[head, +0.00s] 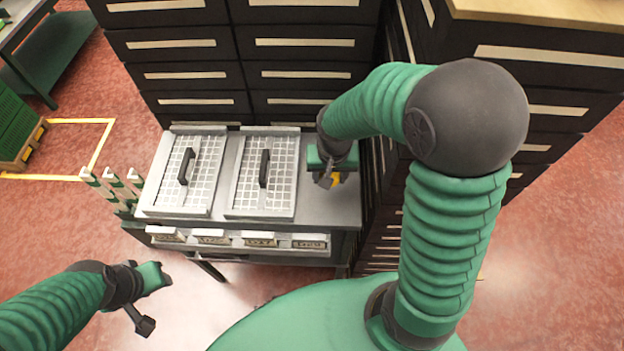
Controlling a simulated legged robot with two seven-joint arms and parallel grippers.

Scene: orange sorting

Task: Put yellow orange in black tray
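A small patch of yellow, likely the yellow orange (338,177), shows at the right end of the grey workbench. My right gripper (325,180) is right at it and covers most of it. I cannot tell whether the fingers are closed on it or only beside it. My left gripper (150,302) is open and empty, in front of the bench at lower left, over the floor. I cannot make out a black tray in this view.
The grey workbench (228,165) carries two white grid panels (199,188) (284,190) with black handles. Dark drawer cabinets (200,75) stand behind and to the right. Green-and-white posts (112,182) stand left of the bench. The red floor at left is mostly clear.

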